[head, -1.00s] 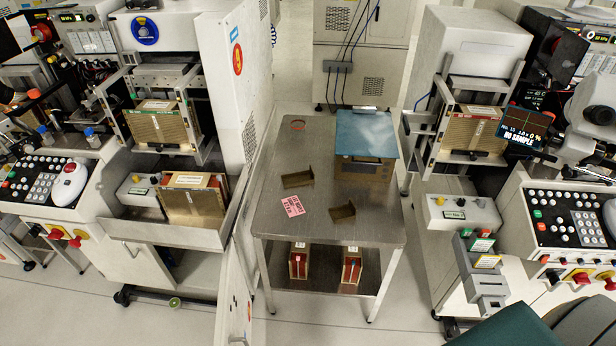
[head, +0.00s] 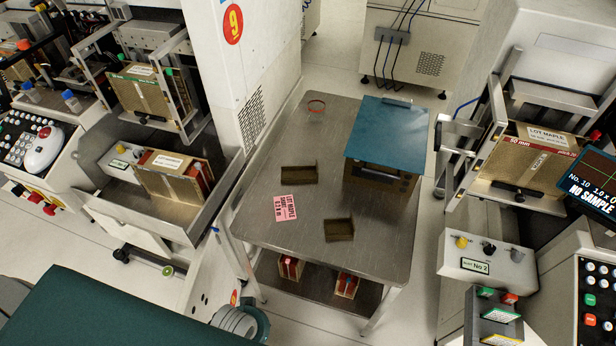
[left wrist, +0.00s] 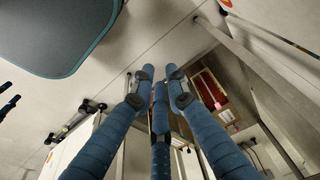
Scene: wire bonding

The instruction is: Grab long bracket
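Two brown angled brackets lie apart on the steel table. The farther bracket (head: 299,174) looks slightly longer and has an upright end at its right. The nearer bracket (head: 339,229) lies to its lower right, closer to the table's front edge. My left gripper (left wrist: 159,76) shows in the left wrist view with three blue segmented fingers, their tips apart and nothing between them. It points toward the floor and the lower shelf area, away from both brackets. In the head view only a grey and teal wrist part shows at the bottom. My right gripper is not in view.
Machines flank both sides; a tray with a magazine (head: 173,183) juts out at left.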

